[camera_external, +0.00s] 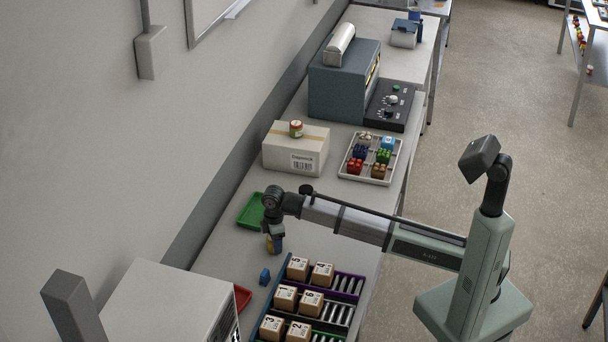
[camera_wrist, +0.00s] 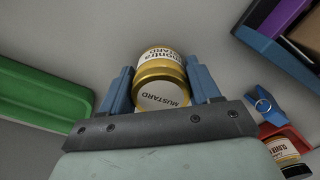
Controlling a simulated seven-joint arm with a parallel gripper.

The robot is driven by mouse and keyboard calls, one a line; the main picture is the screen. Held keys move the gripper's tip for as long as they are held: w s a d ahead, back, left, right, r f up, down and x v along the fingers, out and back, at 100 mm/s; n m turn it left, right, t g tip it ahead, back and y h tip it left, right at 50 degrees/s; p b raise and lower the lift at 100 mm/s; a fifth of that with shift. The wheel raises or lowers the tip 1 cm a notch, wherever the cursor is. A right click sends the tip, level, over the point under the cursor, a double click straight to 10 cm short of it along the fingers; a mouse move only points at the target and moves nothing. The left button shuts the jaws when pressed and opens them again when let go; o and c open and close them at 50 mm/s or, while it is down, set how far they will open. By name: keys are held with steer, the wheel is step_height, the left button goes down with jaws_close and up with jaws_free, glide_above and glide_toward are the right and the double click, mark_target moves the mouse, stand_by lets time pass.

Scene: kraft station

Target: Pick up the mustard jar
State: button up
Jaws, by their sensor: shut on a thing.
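The mustard jar (camera_wrist: 160,78) has a gold lid with a round label reading "MUSTARD" and a white label on its side. In the wrist view it sits between the two blue fingers of my gripper (camera_wrist: 161,88), which is shut on it. In the external view my gripper (camera_external: 274,243) points down over the bench, and a small gold part of the jar (camera_external: 268,243) shows beside a blue finger. I cannot tell whether the jar touches the bench.
A green tray (camera_external: 247,213) lies just left of my gripper. A crate (camera_external: 347,286) of numbered boxes is in front.

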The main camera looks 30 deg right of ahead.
steer(key=shift+c, duration=0.9)
